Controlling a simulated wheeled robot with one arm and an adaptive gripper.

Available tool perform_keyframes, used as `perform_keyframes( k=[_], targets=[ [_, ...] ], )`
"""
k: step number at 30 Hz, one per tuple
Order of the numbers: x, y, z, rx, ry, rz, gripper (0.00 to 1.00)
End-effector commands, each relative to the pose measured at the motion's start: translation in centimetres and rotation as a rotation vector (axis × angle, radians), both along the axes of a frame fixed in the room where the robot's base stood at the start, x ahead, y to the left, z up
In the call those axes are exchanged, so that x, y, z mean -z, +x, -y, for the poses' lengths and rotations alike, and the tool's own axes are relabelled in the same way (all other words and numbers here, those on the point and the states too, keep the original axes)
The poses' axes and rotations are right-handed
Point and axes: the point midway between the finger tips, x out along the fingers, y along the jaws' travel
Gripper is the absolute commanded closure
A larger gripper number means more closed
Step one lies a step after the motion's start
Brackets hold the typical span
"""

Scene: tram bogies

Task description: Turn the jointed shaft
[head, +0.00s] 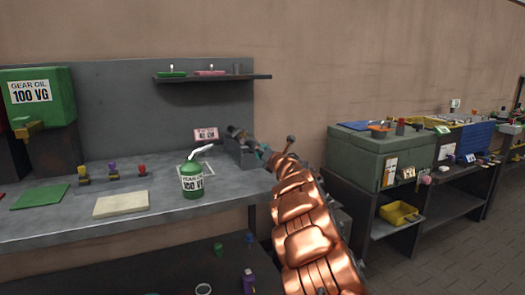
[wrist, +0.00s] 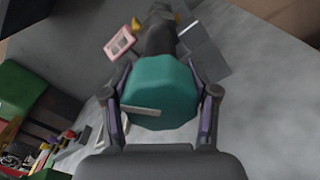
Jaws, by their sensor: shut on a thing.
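The jointed shaft stands in a grey block (head: 243,153) at the right end of the bench. Its dark body (wrist: 158,38) runs away from my gripper in the wrist view. A teal faceted knob (wrist: 160,85) with a pale bar mark is at its near end. My gripper (wrist: 162,92) has one finger on each side of the knob and is shut on it. The joint itself is too small to make out.
A green gear oil can (head: 192,182) with a bent spout stands left of the block. A pink label card (head: 206,134) is behind it. A shelf (head: 212,78) hangs above. A cream pad (head: 121,204) and green mat (head: 40,197) lie on the bench (head: 70,228).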

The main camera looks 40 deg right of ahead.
Motion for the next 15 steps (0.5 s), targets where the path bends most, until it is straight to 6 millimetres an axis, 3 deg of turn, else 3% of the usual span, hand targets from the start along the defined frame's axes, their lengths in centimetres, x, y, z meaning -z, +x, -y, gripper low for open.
perform_keyframes(
  k=[15],
  targets=[
    [-0.15,-0.07,0.16,0.002,0.422,0.146,0.76]
  ],
)
